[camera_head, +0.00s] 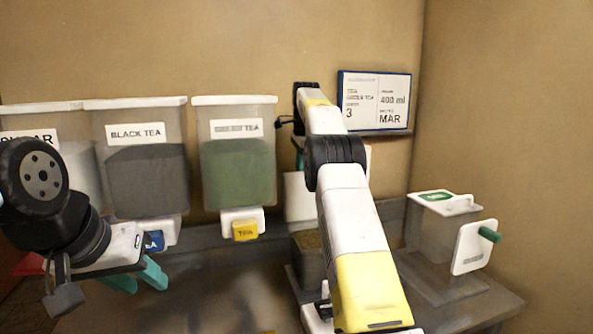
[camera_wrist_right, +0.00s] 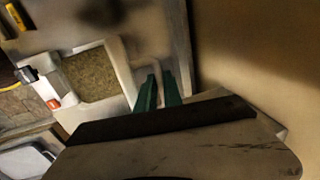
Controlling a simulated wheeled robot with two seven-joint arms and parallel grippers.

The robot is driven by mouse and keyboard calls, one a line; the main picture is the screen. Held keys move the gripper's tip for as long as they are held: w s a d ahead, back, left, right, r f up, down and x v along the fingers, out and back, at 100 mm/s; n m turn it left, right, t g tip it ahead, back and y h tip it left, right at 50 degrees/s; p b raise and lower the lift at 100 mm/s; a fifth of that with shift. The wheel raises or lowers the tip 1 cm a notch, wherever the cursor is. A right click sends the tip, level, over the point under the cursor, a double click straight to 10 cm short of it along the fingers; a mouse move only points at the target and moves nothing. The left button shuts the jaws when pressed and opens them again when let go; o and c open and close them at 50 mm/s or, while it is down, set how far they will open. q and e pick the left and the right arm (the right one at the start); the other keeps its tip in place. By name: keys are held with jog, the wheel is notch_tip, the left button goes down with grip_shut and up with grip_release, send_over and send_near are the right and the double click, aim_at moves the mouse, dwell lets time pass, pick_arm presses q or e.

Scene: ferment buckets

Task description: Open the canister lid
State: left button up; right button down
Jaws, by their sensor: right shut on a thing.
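A clear canister (camera_head: 311,256) with brown grain-like contents stands on the counter, partly hidden behind my right arm. Its top is open; the contents also show in the right wrist view (camera_wrist_right: 92,76). A white lid panel (camera_head: 299,196) stands up at its back. My right gripper (camera_wrist_right: 159,91) has its green fingers close together at a pale edge, which appears to be this lid. In the head view, my right arm mostly hides that gripper. My left gripper (camera_head: 137,278) is open and empty at the left, its green fingers apart.
Black tea (camera_head: 148,180) and green-filled (camera_head: 238,173) dispensers with taps line the wall. A sign (camera_head: 376,101) hangs behind my right arm. At right stands another clear canister (camera_head: 430,248), with a green-knobbed white panel (camera_head: 470,250) at its side. The middle counter front looks clear.

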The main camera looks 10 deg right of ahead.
jog(key=shift+w+a, duration=0.1)
jog(key=shift+w, duration=0.3)
jog(key=shift+r, duration=0.15)
jog(key=c, duration=1.5)
grip_release()
jog(key=shift+w, duration=0.2)
jog(key=shift+s, duration=0.1)
